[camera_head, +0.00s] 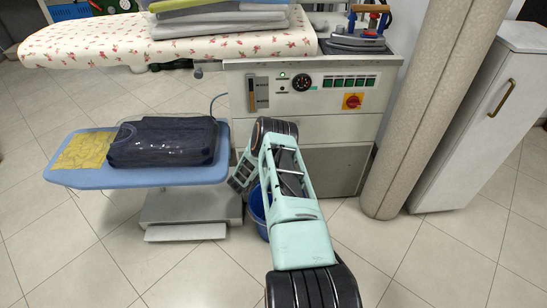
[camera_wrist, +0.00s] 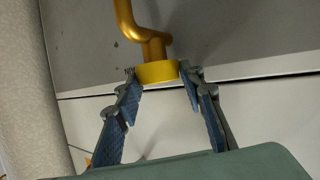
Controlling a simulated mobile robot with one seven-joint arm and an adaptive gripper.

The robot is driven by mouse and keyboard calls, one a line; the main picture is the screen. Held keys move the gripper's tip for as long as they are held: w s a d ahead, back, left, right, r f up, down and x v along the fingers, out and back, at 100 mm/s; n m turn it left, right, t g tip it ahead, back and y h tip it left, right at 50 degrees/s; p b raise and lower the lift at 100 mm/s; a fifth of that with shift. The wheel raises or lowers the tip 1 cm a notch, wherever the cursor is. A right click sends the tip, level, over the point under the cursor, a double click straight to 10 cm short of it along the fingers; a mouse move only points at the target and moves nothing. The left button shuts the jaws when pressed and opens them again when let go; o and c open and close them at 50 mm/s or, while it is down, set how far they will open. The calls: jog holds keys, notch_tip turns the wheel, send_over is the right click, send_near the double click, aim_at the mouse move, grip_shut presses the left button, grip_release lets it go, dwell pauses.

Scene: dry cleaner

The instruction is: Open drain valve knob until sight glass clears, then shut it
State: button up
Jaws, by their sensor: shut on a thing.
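The drain valve knob (camera_wrist: 157,72) is a yellow disc under a bent brass pipe (camera_wrist: 128,22) in the wrist view. My gripper (camera_wrist: 160,76) has its two fingertips against opposite sides of the knob, shut on it. In the head view my arm hides the knob, and the fingers cannot be made out there. The sight glass seems to be the upright amber strip (camera_head: 251,95) on the left of the machine's front panel (camera_head: 318,95).
A blue bucket (camera_head: 257,212) stands on the floor beside the machine, partly behind my arm. A blue board (camera_head: 90,180) with dark folded clothing (camera_head: 163,142) is at left. A beige column (camera_head: 420,110) and white cabinet (camera_head: 480,125) stand at right. Tiled floor is clear at front left.

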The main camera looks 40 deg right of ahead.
jog(key=o, duration=1.2)
jog(key=shift+c, duration=0.2)
jog(key=shift+s+d+r+p, duration=0.1)
jog(key=shift+p, duration=0.3)
